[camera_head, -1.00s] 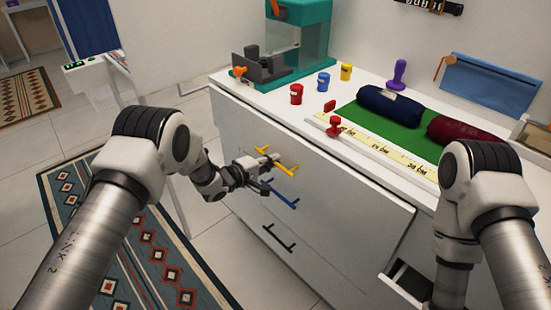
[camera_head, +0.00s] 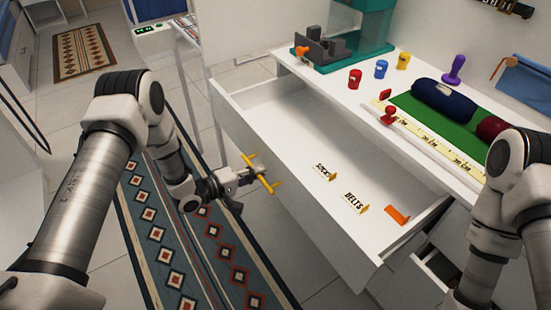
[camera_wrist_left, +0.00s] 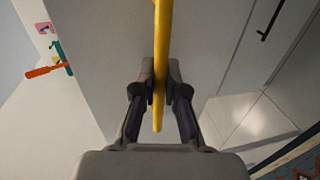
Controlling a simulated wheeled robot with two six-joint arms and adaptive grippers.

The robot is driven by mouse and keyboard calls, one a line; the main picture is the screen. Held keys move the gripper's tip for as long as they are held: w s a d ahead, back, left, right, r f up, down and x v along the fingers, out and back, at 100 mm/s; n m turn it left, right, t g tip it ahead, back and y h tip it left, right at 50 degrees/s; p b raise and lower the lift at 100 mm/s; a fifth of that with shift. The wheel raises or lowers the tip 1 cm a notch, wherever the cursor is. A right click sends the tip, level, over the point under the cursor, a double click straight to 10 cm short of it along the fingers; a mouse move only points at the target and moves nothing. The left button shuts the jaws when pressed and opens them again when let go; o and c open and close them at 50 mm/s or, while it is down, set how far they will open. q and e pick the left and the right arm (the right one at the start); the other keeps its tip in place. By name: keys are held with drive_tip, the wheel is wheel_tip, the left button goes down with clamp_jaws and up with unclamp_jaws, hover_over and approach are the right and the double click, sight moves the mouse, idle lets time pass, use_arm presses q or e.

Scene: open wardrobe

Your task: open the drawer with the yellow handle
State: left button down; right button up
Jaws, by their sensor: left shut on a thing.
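The top drawer (camera_head: 300,222) of the white cabinet stands pulled well out, its white inside in plain view. The yellow handle (camera_head: 276,185) is on its front face. My left gripper (camera_head: 258,174) is shut on this handle, in front of the drawer. In the left wrist view, the yellow handle (camera_wrist_left: 163,40) runs between the two fingers of my left gripper (camera_wrist_left: 160,88). My right arm shows at the right edge, but its gripper is out of view.
Inside the drawer are a SOCKS label (camera_head: 325,172), a BELTS label (camera_head: 355,203) and an orange piece (camera_head: 397,215). The cabinet top (camera_head: 340,92) holds a teal machine (camera_head: 362,25), small jars and rolled cloths. A lower drawer (camera_head: 415,285) at right is partly open. A patterned rug (camera_head: 165,235) covers the floor at left.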

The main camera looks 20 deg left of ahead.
use_arm(q)
drive_tip(key=shift+f+p+v, duration=0.2)
drive_tip(key=shift+v, duration=0.95)
drive_tip(key=shift+f+p+v, duration=0.15)
drive_tip(key=shift+f+v, duration=0.1)
drive_tip(key=shift+v, duration=0.95)
drive_tip(key=c, duration=1.2)
unclamp_jaws()
drive_tip(key=v, duration=1.2)
drive_tip(key=shift+d, duration=0.1)
